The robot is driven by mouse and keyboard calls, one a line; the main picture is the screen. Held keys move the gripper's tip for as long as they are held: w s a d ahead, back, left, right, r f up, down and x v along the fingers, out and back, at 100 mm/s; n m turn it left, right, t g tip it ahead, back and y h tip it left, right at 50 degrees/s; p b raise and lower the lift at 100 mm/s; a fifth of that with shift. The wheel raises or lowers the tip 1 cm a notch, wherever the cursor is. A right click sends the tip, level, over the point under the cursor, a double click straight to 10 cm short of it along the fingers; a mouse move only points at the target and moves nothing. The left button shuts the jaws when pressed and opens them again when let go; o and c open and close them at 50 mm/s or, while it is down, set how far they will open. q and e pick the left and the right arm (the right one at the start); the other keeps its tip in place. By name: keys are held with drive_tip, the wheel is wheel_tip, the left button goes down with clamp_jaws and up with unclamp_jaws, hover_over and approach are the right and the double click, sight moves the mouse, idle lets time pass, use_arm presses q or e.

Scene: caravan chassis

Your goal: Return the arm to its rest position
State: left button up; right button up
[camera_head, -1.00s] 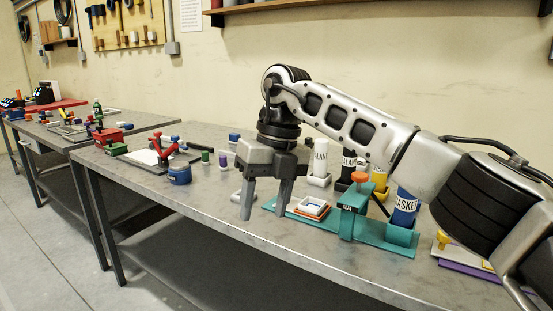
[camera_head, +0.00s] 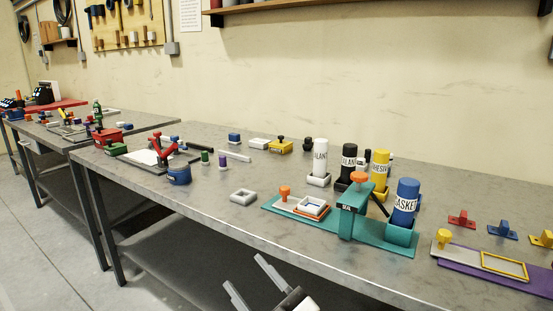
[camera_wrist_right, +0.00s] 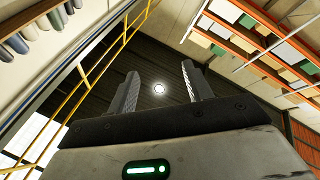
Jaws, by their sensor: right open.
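My right gripper (camera_head: 250,281) shows at the bottom middle of the head view, below the front edge of the grey workbench (camera_head: 225,205). Its two fingers are apart with nothing between them. In the right wrist view the gripper (camera_wrist_right: 160,88) points up at the dark ceiling and a round lamp, with open, empty fingers. Most of my right arm is out of the head view. My left gripper is in neither view.
On the bench are a teal fixture (camera_head: 350,215), a blue GASKET canister (camera_head: 405,202), a white canister (camera_head: 320,158), a yellow canister (camera_head: 379,172), a grey square ring (camera_head: 243,196) and a purple plate (camera_head: 490,279). The bench's front edge lies just above the gripper.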

drive_tip(key=s+d+f+m+h, duration=0.3)
drive_tip(key=d+f+m+h, duration=0.6)
drive_tip(key=f, duration=0.1)
drive_tip(key=s+d+f+m+g+h, duration=0.4)
drive_tip(key=s+d+f, duration=0.5)
drive_tip(key=s+f, duration=0.3)
drive_tip(key=shift+s+m+g, duration=0.3)
drive_tip(key=shift+s+g, duration=0.4)
drive_tip(key=shift+s, duration=0.1)
